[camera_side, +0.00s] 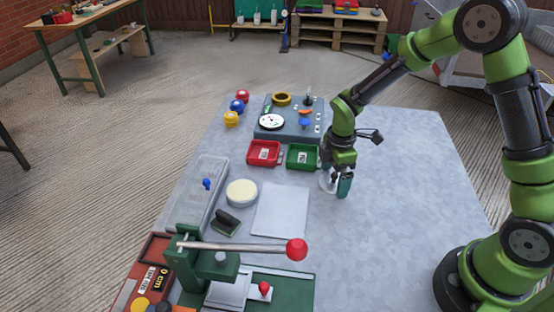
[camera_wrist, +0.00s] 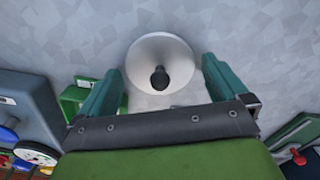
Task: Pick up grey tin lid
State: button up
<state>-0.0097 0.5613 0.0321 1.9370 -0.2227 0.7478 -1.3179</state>
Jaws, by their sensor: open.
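In the side view the lid (camera_side: 326,184) is partly hidden behind my gripper (camera_side: 342,186). My gripper is open and points down over the lid, with one teal finger on either side of the knob in the wrist view (camera_wrist: 160,72). I cannot tell whether the fingers touch the lid.
A red tray (camera_side: 264,153) and a green tray (camera_side: 302,157) stand just left of my gripper. Behind them is a blue-grey board (camera_side: 290,125) with parts. A white sheet (camera_side: 281,211) lies nearer, before a green lever press (camera_side: 190,275). The table's right side is clear.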

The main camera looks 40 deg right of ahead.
jog(key=c, duration=0.8)
jog(key=shift+c, duration=0.2)
jog(key=shift+r, duration=0.1)
